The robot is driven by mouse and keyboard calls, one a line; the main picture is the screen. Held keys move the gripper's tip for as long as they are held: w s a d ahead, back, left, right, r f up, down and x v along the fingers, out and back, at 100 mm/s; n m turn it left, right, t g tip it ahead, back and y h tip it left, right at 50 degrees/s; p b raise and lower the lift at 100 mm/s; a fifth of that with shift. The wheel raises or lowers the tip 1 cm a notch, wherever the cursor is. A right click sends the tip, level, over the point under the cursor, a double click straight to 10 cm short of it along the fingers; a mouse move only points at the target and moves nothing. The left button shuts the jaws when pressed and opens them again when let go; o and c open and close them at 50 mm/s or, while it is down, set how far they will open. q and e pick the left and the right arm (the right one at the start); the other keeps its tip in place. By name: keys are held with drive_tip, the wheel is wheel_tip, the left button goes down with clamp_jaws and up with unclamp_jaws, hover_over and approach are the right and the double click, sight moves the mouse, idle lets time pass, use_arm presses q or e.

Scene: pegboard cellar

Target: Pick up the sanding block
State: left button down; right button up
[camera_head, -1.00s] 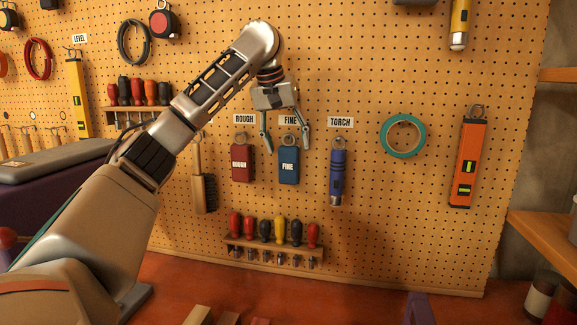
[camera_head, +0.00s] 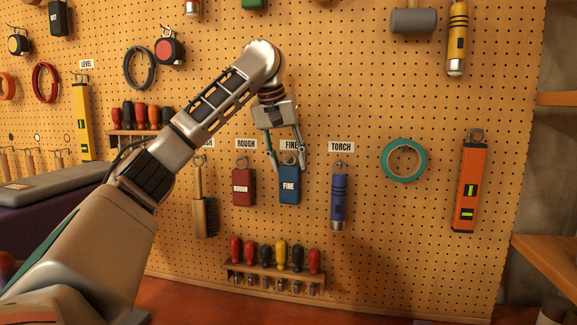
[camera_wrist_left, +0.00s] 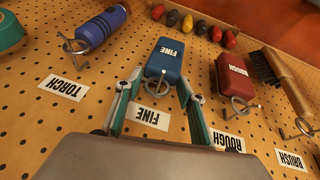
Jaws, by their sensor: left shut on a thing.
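The blue sanding block marked FINE (camera_head: 289,190) hangs on the pegboard under its FINE label. The red sanding block marked ROUGH (camera_head: 243,187) hangs just left of it. My left gripper (camera_head: 288,170) reaches down from above and is shut on the upper part of the blue block, one finger on each side. In the left wrist view the blue block (camera_wrist_left: 164,60) sits between the fingertips, with its hook below it in the picture. The red block (camera_wrist_left: 235,78) is apart from the fingers there. The block still appears to be against the board. My right gripper is not in view.
A brush (camera_head: 204,212) hangs left of the blocks and a blue torch (camera_head: 339,200) hangs to the right. A screwdriver rack (camera_head: 275,275) is below. Green tape (camera_head: 404,160) and an orange level (camera_head: 470,188) hang further right.

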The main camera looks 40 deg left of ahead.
use_arm(q)
drive_tip(key=s+d, duration=0.4)
drive_tip(key=s, duration=0.3)
drive_tip(key=s+d, duration=0.4)
drive_tip(key=s, duration=0.4)
drive_tip(key=shift+d, duration=0.1)
